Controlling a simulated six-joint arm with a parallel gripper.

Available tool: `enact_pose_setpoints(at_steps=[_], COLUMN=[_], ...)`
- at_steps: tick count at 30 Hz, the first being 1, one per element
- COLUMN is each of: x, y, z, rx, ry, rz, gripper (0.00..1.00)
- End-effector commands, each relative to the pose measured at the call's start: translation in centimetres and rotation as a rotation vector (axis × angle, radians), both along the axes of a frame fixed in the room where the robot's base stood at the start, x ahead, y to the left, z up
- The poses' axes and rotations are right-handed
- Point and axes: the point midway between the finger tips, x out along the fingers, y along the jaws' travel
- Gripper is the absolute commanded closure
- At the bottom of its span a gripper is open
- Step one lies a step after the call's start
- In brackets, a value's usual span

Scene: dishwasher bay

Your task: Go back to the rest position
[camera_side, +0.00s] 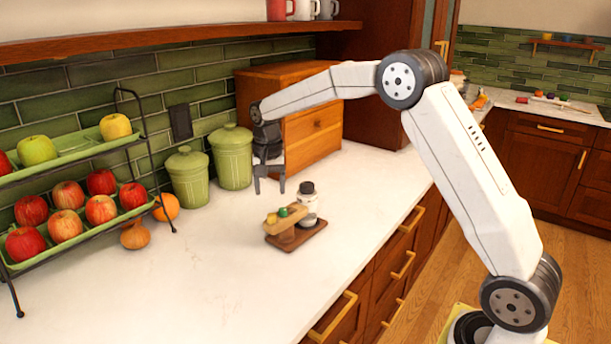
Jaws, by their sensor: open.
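My gripper (269,186) points down over the white counter (208,262), in front of the wooden cabinet box and just right of the green canisters. Its two dark fingers are apart with nothing seen between them. My arm arches from the lower right up over the counter and down to the gripper. A small wooden stand (297,234) with a yellow and a green piece on its top board is on the counter, below and to the right of the gripper. A white jar with a dark lid (308,204) stands at the back right of that stand, apart from the gripper.
Two green lidded canisters (231,157) and a wooden box with a drawer (318,125) stand close by the gripper. A two-tier rack of apples (68,202) is at the left, with an orange and an onion beside it. The front left counter is clear.

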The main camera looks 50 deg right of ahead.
Motion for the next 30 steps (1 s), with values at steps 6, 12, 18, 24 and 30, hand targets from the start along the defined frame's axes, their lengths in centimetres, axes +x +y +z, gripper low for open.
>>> enact_pose_setpoints(at_steps=[6, 12, 18, 24, 30], x=[0.0, -0.1, -1.2, -3.6, -7.1], y=[0.0, 0.1, 0.7, 2.1, 3.6], z=[0.1, 0.1, -0.3, -1.1, -2.2], rx=[0.0, 0.0, -0.002, -0.009, -0.02], ry=[0.0, -0.001, -0.014, -0.043, -0.078], rz=[0.0, 0.006, 0.056, 0.163, 0.298], gripper=[0.31, 0.31, 0.31, 0.31, 0.31])
